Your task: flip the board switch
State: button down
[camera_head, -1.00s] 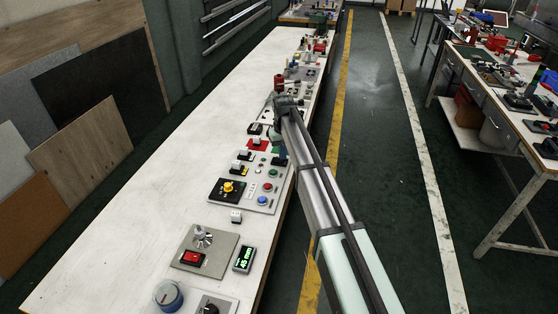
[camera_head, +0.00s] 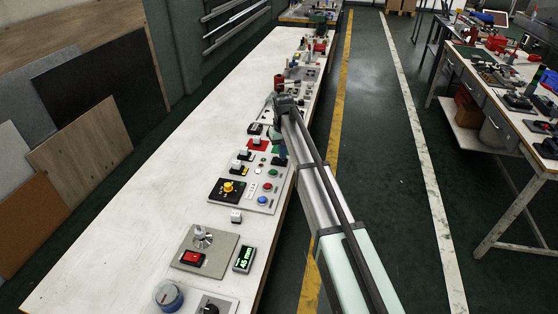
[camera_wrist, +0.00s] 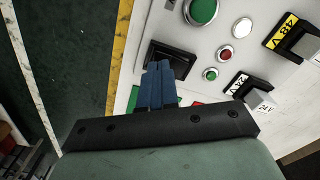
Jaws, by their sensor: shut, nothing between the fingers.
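A black square switch (camera_wrist: 181,64) sits on the pale control panel (camera_wrist: 190,35) in the wrist view. I cannot be sure it is the board switch. My gripper (camera_wrist: 160,68) has its blue fingers shut together and empty. Their tips overlap the switch's near left part and hide it; whether they touch it is unclear.
A green button (camera_wrist: 203,11), a white button (camera_wrist: 243,27) and a red button (camera_wrist: 225,53) are close by. Black-based toggles with labels (camera_wrist: 290,33) stand to the right. The bench (camera_head: 150,190) is bare at left; an aisle with a yellow line (camera_head: 334,150) runs at right.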

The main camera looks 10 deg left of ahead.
notch_tip(320, 180, up, 6)
jog(key=shift+f, duration=0.1)
dwell(0.7)
jog(key=s+d+f+m, duration=0.2)
jog(key=s+d+f, duration=0.4)
jog(key=d+f, duration=0.45)
jog(key=s+d+f+m, duration=0.1)
jog(key=s+d+f, duration=0.65)
jog(key=d, duration=0.55)
jog(key=s+d+f+m, duration=0.2)
jog(key=s+d+f, duration=0.2)
jog(key=s+d, duration=0.35)
jog(key=s+d+f+m, duration=0.1)
jog(key=s+d+f, duration=0.45)
jog(key=s, duration=0.25)
jog(key=s+f+g, duration=0.3)
jog(key=s+f, duration=0.7)
jog(key=s, duration=0.4)
jog(key=s+f+g, duration=0.3)
jog(key=s+f, duration=0.6)
jog(key=s, duration=0.6)
jog(key=shift+s+d+f+g, duration=0.25)
jog(key=shift+f+g, duration=0.15)
